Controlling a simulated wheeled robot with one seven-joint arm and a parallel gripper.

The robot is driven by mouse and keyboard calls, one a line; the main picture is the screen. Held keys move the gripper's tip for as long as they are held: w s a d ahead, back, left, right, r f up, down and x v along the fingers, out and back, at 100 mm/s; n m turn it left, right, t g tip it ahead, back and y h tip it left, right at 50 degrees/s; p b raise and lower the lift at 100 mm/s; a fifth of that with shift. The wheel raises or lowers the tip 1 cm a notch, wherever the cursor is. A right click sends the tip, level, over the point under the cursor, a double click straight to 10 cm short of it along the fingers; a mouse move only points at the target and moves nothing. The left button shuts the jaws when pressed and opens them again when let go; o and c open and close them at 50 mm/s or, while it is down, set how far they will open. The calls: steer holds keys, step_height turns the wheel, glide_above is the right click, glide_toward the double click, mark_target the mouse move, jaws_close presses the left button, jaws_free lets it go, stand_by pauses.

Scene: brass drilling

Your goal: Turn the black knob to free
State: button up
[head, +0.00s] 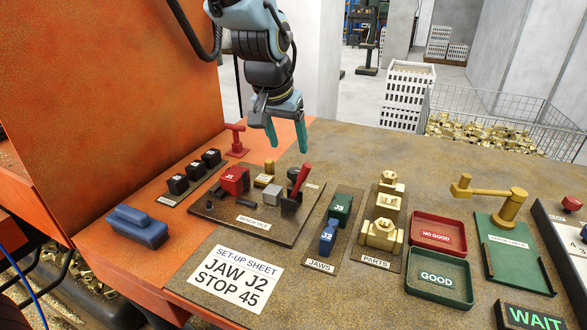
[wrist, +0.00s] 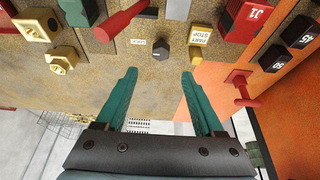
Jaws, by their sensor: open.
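The black knob (wrist: 162,53) sits on the bench fixture, just beyond my fingertips in the wrist view. It has a pale pointer mark, and a small label lies to its left, too small to read surely. In the head view the knob (head: 293,173) shows small behind the red lever. My gripper (head: 287,138) hangs above the back of the fixture, open and empty, fingers pointing down. In the wrist view my gripper (wrist: 158,74) has its two green fingers spread wider than the knob, which appears between and ahead of them, untouched.
A red-handled lever (wrist: 122,20) stands close beside the knob. A block marked PART STOP (wrist: 200,35) is on its other side. A red T-handle (head: 235,140), red jaw block J1 (head: 234,181) and black stop blocks (head: 195,172) stand nearby. Space above the fixture is free.

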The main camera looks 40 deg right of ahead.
mark_target(294, 170)
steer(key=p+x, duration=0.1)
steer(key=x, duration=0.8)
steer(key=shift+w+f, duration=0.1)
steer(key=shift+f, duration=0.15)
steer(key=shift+c, duration=0.3)
jaws_close()
